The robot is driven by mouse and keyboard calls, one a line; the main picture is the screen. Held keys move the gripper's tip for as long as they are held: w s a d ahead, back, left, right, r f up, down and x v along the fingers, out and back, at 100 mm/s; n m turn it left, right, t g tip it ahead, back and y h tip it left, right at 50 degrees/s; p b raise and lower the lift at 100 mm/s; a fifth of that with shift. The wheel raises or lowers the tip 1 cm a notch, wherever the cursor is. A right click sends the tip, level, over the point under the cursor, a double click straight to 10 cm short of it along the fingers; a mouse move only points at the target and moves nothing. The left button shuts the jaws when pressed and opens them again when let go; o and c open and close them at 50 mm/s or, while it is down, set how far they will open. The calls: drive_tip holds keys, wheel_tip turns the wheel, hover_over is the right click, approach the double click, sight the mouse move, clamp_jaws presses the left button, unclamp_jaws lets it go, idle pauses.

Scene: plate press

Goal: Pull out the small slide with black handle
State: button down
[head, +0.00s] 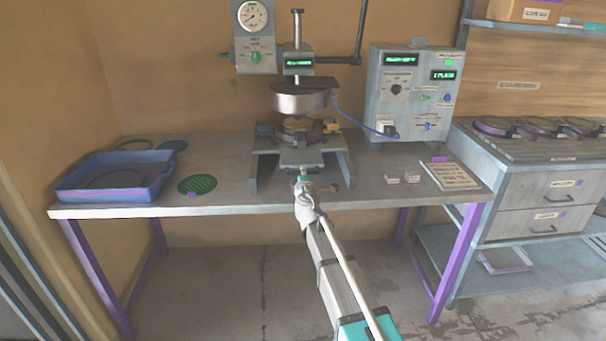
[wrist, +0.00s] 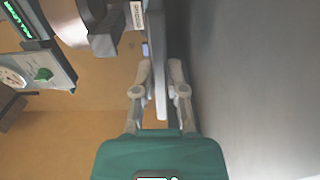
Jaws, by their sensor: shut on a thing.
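The press (head: 300,97) stands on the table, its heated upper head above a round lower plate (head: 297,130). The small slide (head: 300,158) shows as a grey plate at the front, between the base rails. My gripper (head: 302,180) is at the slide's front end, reaching in from the front. In the wrist view my gripper (wrist: 161,72) has a finger on each side of a thin pale grey piece (wrist: 159,60) and is shut on it. I take this piece to be the slide's handle end; a black colour does not show clearly. My arm hides part of the front.
A blue tray (head: 112,188) and a green round mesh (head: 197,184) lie left on the table (head: 230,206). A control box (head: 415,95) stands right, with small blocks (head: 412,177) and a paper sheet (head: 450,175) before it. The floor in front is clear.

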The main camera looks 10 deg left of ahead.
drive_tip(key=v, duration=1.3)
drive_tip(key=c, duration=0.7)
unclamp_jaws()
drive_tip(key=shift+s, duration=0.15)
drive_tip(key=shift+v, duration=3.65)
drive_tip(key=shift+d, duration=0.1)
